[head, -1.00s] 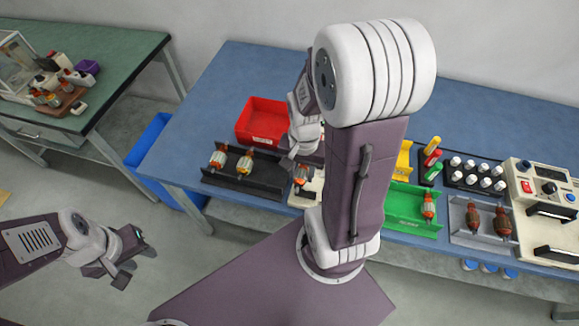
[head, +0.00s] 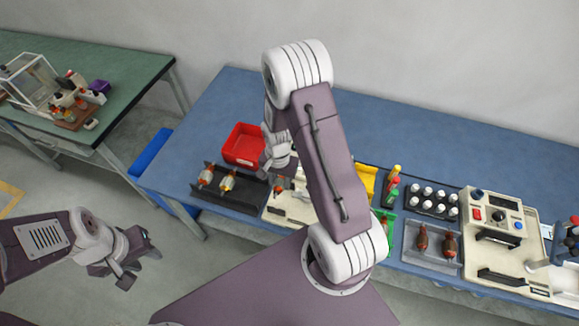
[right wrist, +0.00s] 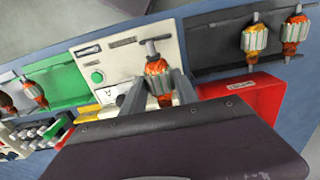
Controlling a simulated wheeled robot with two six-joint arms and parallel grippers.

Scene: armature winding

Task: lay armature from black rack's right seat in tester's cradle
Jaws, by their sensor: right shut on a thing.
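My right gripper (right wrist: 160,85) is shut on an orange-and-silver armature (right wrist: 157,78), whose shaft shows above it in the right wrist view. In that view the armature overlaps the cream tester (right wrist: 96,52), which has a green button. I cannot tell whether it touches the tester, and the cradle is not clearly visible. In the head view the held armature (head: 279,186) is just right of the black rack (head: 245,197). Two armatures (head: 205,177) (head: 227,182) sit in the rack's left part; its right part is empty. My left gripper (head: 140,265) is open and empty, off the table.
A red bin (head: 243,146) stands behind the rack. Right of the tester are a yellow bin (head: 367,180), a green tray (head: 384,226) partly behind my arm, a grey tray (head: 433,256) with two dark armatures, and a large cream instrument (head: 505,235). The blue table's back is clear.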

